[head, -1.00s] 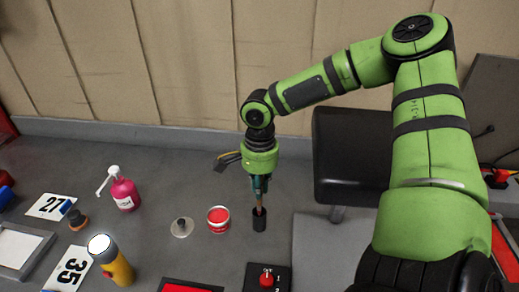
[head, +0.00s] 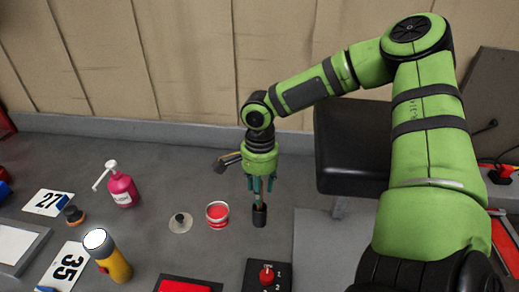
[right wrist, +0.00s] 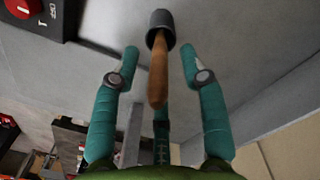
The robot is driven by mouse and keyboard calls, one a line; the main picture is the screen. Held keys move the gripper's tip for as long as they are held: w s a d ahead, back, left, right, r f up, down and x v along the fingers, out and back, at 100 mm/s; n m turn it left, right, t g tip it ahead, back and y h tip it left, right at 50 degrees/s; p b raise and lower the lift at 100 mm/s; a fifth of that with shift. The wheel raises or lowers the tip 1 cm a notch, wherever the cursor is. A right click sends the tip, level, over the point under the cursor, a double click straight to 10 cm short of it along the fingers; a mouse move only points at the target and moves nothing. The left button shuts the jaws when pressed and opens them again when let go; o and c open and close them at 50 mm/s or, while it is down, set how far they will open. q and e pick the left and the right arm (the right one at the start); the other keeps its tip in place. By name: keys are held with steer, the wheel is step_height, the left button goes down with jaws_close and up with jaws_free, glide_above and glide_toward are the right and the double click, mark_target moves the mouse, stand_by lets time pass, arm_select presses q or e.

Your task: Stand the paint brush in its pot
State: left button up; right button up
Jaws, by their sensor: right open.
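The paint brush (right wrist: 157,75) stands in a small dark pot (head: 259,216), its wooden handle pointing up out of the mouth. The pot also shows in the right wrist view (right wrist: 161,28). My right gripper (head: 262,188) points down just above the pot. Its teal fingers are open, one on each side of the handle, with gaps showing in the right wrist view (right wrist: 160,62). The bristles are hidden inside the pot. My left gripper is not in view.
A red-topped tin (head: 218,214) and a small round-based object (head: 180,222) stand left of the pot. A box with a red knob (head: 267,276) lies in front. A pink pump bottle (head: 123,190) and a yellow torch (head: 112,260) stand farther left. A black seat (head: 352,150) is at right.

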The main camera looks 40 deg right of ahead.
steer(key=shift+r, duration=0.1)
step_height(320, 180, up, 12)
steer(key=shift+w+d+f, duration=0.1)
stand_by(0.4)
stand_by(0.8)
